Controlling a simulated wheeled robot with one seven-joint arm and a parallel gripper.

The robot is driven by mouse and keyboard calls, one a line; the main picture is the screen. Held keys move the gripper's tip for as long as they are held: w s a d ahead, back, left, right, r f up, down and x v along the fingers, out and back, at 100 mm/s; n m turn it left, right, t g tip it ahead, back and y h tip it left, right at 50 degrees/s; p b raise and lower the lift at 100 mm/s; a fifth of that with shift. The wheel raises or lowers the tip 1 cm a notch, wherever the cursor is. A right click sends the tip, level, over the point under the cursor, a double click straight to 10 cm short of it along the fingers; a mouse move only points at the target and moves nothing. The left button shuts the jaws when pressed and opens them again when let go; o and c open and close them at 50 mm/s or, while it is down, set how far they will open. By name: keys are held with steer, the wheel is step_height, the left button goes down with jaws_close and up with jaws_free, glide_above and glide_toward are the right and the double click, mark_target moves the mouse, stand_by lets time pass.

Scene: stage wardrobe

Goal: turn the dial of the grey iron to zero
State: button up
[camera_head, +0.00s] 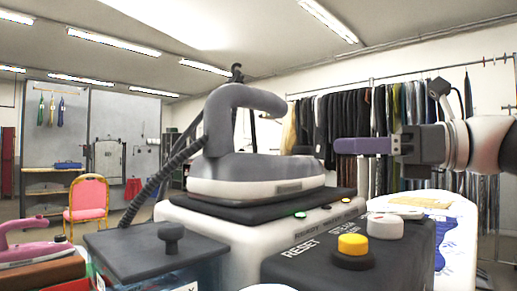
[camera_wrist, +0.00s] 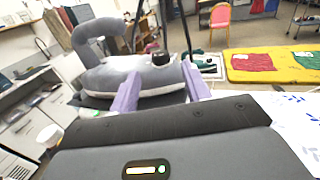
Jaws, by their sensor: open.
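The grey iron (camera_head: 245,168) rests on a dark plate on top of the white steam station (camera_head: 230,245), near the middle of the head view. Its black dial (camera_head: 303,150) sits on top of the iron's right end. The iron (camera_wrist: 115,78) and dial (camera_wrist: 160,58) also show in the wrist view; the dial's setting is too small to read. My gripper (camera_head: 336,146) has purple fingers and is right of the dial, apart from it and at about its height. In the wrist view, my gripper (camera_wrist: 160,72) is open and empty, with the dial beyond the fingertips, between them.
A yellow button (camera_head: 352,243) and a white button (camera_head: 385,226) stand on the dark panel below my gripper. A black knob (camera_head: 171,238) is on a box at left, near a pink iron (camera_head: 32,250). A dark hose rises behind the grey iron.

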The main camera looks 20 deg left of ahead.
mark_target(303, 147)
steer(key=a, duration=0.2)
steer(key=a+p, duration=0.1)
steer(key=a, duration=0.1)
steer(key=a+p, duration=0.1)
steer(key=a, duration=0.1)
steer(key=shift+w+a+r, duration=0.15)
steer(key=shift+w+a, duration=0.1)
steer(key=shift+a, duration=0.9)
steer(key=c, duration=0.9)
steer(key=shift+p, duration=0.3)
steer(key=shift+c, duration=0.2)
